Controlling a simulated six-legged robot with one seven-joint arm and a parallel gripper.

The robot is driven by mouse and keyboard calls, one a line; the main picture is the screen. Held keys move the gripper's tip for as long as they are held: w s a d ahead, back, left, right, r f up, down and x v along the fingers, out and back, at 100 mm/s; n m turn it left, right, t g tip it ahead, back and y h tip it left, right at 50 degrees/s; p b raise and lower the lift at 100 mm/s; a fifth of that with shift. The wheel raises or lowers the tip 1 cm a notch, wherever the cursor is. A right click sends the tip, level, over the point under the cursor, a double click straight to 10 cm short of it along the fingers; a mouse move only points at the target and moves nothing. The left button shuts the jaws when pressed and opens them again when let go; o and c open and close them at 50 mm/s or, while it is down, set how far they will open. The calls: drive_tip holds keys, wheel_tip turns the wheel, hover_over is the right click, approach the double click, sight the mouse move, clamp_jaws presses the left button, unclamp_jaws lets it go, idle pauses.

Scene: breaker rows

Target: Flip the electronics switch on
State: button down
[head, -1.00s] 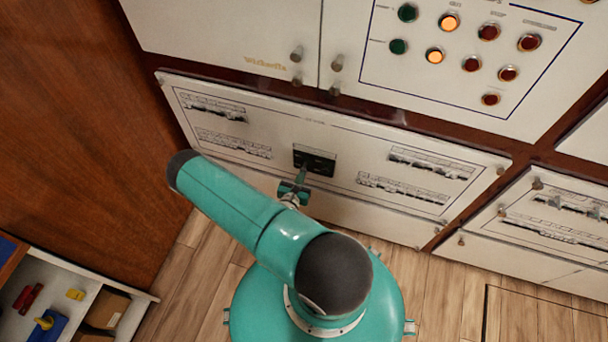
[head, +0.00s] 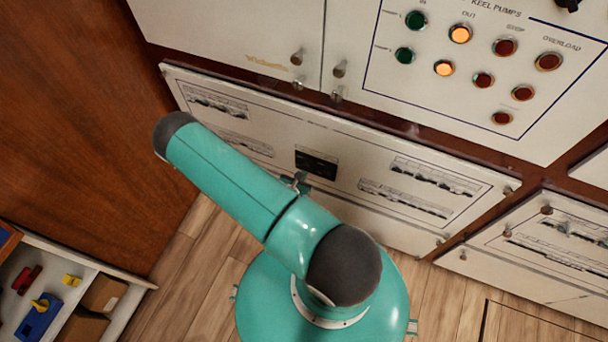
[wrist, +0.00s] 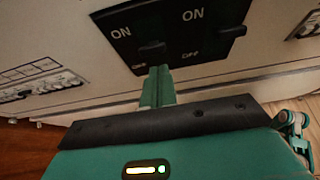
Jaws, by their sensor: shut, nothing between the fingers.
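The black switch panel (head: 317,163) is set in the middle of the white breaker board in the head view. In the wrist view the panel (wrist: 180,30) fills the top middle, with ON above and OFF below beside each of two dark levers. The left lever (wrist: 152,50) is just above my fingertips; the right lever (wrist: 233,32) is further right. I cannot read which one is electronics, nor the levers' exact positions. My gripper (wrist: 158,72) is shut and empty, pointing at the left lever; contact cannot be told. In the head view my arm mostly hides it.
Breaker rows (head: 434,175) flank the panel. Above is a cabinet with lamps and buttons (head: 460,34) and protruding knobs (head: 340,68). A brown wooden wall (head: 80,120) stands at left. A shelf (head: 125,318) with small items is at lower left. Wooden floor lies below.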

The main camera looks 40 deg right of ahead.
drive_tip(key=shift+a+r, duration=0.2)
drive_tip(key=shift+r, duration=0.5)
drive_tip(key=shift+r, duration=0.15)
